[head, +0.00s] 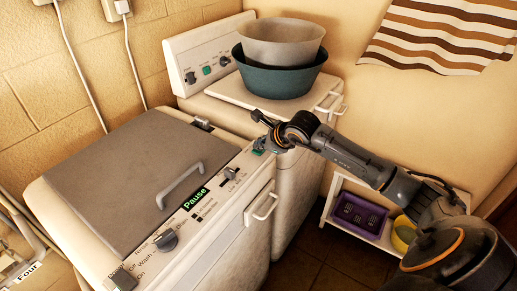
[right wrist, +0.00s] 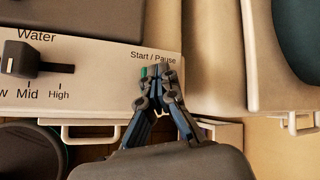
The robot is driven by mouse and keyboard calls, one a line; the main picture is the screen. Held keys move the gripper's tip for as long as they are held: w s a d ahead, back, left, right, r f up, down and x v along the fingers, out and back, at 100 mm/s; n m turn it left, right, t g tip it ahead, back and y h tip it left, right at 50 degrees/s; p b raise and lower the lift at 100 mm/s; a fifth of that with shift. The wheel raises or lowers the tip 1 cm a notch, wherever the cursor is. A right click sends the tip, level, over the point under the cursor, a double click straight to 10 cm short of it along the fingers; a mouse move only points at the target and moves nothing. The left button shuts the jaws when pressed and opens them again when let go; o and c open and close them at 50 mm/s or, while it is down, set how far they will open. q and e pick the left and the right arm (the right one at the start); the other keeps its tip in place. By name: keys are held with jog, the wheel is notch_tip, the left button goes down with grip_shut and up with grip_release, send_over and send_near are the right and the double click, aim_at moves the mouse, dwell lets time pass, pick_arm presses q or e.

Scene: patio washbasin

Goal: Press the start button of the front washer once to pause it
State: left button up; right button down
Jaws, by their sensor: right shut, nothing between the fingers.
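The front washer (head: 215,245) is the nearer white machine with a grey lid (head: 120,180). Its panel display (head: 195,198) reads "Pause" in green letters. The green start button (right wrist: 145,72) shows under the "Start / Pause" label in the right wrist view, partly hidden by the fingers. My right gripper (head: 264,143) is at the far right end of the panel. In the right wrist view its fingertips (right wrist: 158,70) are shut with nothing between them, right at the button's edge; I cannot tell whether they touch it. My left gripper is not in view.
A second washer (head: 185,62) stands behind, with a teal basin (head: 280,80) and a pale basin (head: 280,42) stacked on it. Panel knobs (head: 166,240) and a front handle (head: 262,205) stick out. A low shelf (head: 345,232) with a purple crate (head: 358,215) stands at right.

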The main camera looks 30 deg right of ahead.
aim_at(260, 151)
jog(key=shift+r, duration=0.85)
jog(key=shift+r+p, duration=0.1)
jog(key=shift+p, duration=0.2)
jog(key=shift+r+p, duration=1)
jog(key=shift+r, duration=1.45)
